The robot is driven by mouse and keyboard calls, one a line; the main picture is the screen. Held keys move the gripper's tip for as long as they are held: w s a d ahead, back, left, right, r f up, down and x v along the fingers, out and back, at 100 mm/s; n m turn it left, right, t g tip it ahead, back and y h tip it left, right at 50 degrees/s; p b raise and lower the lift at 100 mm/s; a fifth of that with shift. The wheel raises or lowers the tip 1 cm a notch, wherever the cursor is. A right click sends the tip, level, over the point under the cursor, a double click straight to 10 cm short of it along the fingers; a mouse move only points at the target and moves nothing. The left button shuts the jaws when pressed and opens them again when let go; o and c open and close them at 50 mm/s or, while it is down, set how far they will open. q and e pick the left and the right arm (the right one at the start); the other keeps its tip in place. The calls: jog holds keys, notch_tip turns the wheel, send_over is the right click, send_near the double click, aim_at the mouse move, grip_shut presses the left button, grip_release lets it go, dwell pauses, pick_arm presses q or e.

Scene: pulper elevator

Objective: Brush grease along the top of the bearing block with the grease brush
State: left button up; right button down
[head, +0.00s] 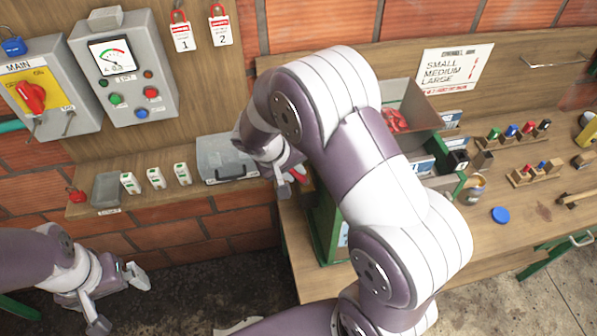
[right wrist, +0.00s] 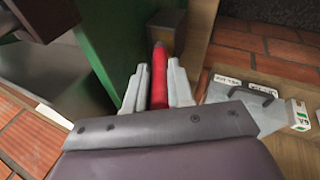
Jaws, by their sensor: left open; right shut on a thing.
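My right gripper (head: 291,181) is shut on a slim red handle (right wrist: 158,80), which stands between its fingers in the right wrist view. It looks like the grease brush's handle; no bristles show. In the head view this gripper is at the bench's left end, by the green housing (head: 325,228), partly behind my arm. The housing's green wall (right wrist: 108,42) is close beyond the fingers in the wrist view. I cannot make out the bearing block; my right arm covers much of the housing. My left gripper (head: 117,298) is open and empty at lower left.
A grey lidded case (head: 222,160) sits on the wall shelf beside my right gripper. An open tin (head: 475,188) and a blue lid (head: 500,214) are on the bench (head: 530,235). Racks of coloured pieces (head: 515,131) stand behind. The floor below the shelf is clear.

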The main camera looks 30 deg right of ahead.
jog(key=shift+w, duration=0.25)
jog(key=shift+w+d, duration=0.15)
jog(key=shift+w, duration=0.4)
jog(key=shift+w+d, duration=0.15)
jog(key=shift+w, duration=0.35)
jog(key=shift+w+d+f, duration=0.1)
jog(key=shift+w+d, duration=0.15)
jog(key=shift+w, duration=0.7)
